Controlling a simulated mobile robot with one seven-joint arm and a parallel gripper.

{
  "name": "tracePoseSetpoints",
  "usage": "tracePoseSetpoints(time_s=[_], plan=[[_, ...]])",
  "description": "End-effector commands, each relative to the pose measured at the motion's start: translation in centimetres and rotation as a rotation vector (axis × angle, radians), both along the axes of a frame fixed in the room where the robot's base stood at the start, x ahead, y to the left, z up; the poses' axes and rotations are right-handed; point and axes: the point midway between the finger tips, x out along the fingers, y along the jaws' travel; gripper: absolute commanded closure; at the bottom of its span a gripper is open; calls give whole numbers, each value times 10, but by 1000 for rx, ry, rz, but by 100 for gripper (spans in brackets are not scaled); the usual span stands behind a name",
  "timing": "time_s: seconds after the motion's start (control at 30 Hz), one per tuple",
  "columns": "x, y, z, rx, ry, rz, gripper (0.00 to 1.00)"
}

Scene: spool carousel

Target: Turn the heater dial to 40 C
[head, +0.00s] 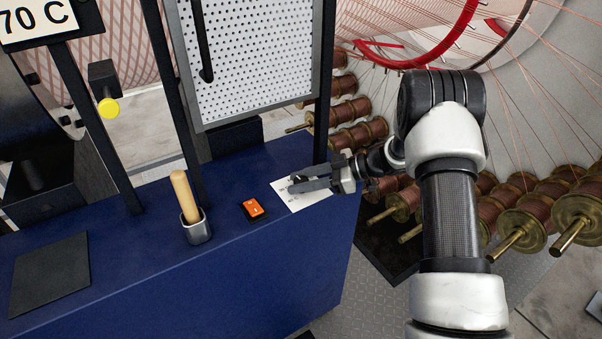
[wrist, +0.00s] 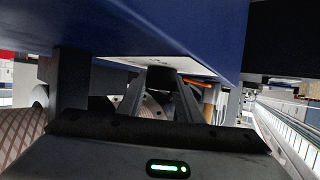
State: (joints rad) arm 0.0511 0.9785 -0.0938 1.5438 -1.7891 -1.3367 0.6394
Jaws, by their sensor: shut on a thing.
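The heater dial's white scale card (head: 288,203) lies on the blue bench top at its right end, with small dark print too small to read. My gripper (head: 296,184) reaches in from the right, low over the card. Its jaws are shut on the dark dial knob, which the fingers mostly hide in the head view. In the wrist view the dark knob (wrist: 160,77) shows between the two fingers, against the pale card edge (wrist: 198,66). The dial's pointer and setting cannot be made out.
An orange switch (head: 254,208) and a wooden-handled tool in a metal cup (head: 199,228) stand left on the blue bench (head: 150,290). A perforated panel (head: 248,60) rises behind. Copper spools (head: 520,222) stand right, near my arm. A sign (head: 38,20) reads 70 C.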

Motion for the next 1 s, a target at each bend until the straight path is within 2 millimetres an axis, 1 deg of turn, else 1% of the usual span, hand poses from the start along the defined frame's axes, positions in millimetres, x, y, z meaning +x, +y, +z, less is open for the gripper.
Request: tracePoseSetpoints(time_s=[0.2, 0.4, 0.63, 1.0], plan=[[1, 2, 1, 3, -4, 145, 90], [0, 2, 1, 3, -3, 224, 90], [0, 3, 1, 5, -3, 263, 90], [-1, 4, 2, 6, -3, 268, 90]])
